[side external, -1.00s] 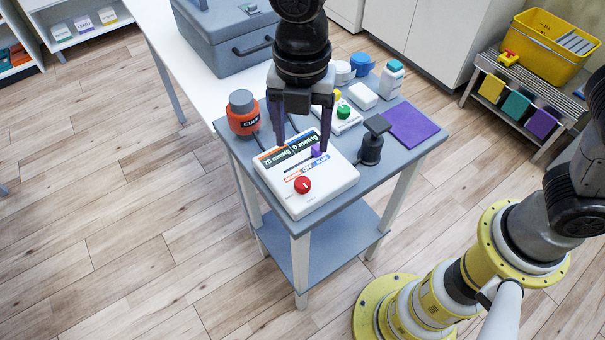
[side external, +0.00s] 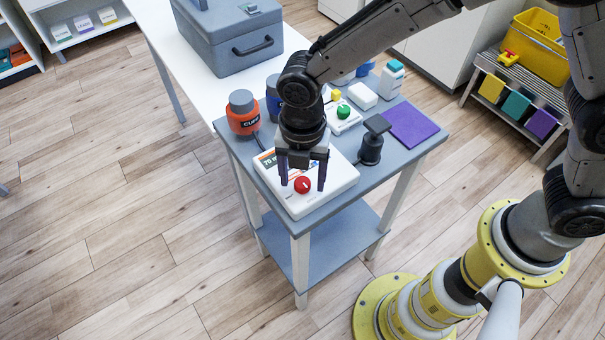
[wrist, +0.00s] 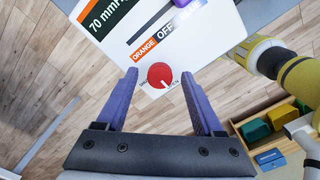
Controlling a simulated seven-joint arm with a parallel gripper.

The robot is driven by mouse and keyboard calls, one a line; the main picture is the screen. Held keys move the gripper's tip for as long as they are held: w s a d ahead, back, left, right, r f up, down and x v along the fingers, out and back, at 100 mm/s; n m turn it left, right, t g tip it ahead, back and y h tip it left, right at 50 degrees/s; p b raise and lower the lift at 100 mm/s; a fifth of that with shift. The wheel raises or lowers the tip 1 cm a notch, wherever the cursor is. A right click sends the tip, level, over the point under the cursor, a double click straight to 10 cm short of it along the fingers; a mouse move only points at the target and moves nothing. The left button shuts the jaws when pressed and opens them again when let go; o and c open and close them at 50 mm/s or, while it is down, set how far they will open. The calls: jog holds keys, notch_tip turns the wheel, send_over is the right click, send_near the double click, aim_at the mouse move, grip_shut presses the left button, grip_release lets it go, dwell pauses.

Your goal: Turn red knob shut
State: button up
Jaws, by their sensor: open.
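The red knob (side external: 302,185) sits near the front corner of a white control box (side external: 300,207) on the grey cart. In the wrist view the red knob (wrist: 160,75) carries a white pointer line slanting down and right. Small lettering beside it is too small to read fully. My gripper (side external: 303,187) points down over the box with its purple fingers on either side of the knob. In the wrist view my gripper (wrist: 159,74) is open, with gaps between the fingers and the knob. My gripper hides part of the box's display.
A black post-like device (side external: 371,150) stands close on the right, beside a purple mat (side external: 413,124). A green-knobbed white unit (side external: 342,113) is behind. A grey case (side external: 228,40) stands on the white table.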

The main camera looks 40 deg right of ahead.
grip_shut()
jog(key=shift+r+m, duration=0.1)
jog(key=shift+m, duration=0.3)
jog(key=m, duration=0.8)
jog(key=shift+m, duration=0.3)
jog(key=m, duration=0.8)
jog(key=shift+m, duration=0.4)
